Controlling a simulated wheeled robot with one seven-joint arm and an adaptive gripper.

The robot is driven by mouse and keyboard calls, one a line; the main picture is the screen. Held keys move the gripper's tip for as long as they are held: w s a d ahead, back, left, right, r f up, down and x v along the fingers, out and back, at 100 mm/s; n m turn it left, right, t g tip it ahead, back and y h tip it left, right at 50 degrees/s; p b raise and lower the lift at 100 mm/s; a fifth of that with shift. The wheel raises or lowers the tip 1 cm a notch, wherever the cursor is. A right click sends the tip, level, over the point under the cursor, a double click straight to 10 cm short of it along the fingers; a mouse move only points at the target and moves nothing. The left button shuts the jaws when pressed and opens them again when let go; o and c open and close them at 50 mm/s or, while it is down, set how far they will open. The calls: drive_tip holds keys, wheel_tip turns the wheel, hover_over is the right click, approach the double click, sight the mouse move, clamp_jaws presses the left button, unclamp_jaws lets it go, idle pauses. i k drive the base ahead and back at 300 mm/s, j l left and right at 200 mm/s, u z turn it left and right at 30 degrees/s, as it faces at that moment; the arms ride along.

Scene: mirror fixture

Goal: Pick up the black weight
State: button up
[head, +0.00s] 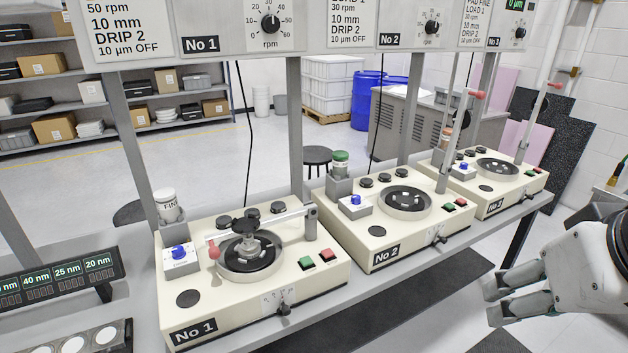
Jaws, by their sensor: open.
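On the No 1 machine (195,325), a small black disc-shaped piece (245,226) sits on top of a metal fixture (247,245) on the round plate; it looks like the black weight. Several similar black round pieces stand behind it, such as one at the back left (223,222), so I cannot be sure which is the weight. A swing arm (285,216) reaches from a post over the plate. My gripper (500,296) is at the lower right, open and empty, pointing left. It is well to the right of No 1, in front of the No 2 and No 3 machines.
The No 2 machine (370,258) and No 3 machine (490,208) stand farther along the grey bench. Upright posts (295,140) carry the panels above. A white jar (168,205) stands at No 1's back left. A display strip (70,275) lies left. The floor before the bench is clear.

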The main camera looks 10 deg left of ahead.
sight(222, 222)
drive_tip(key=i+j+u, duration=1.15)
drive_tip(key=k+l, duration=0.05)
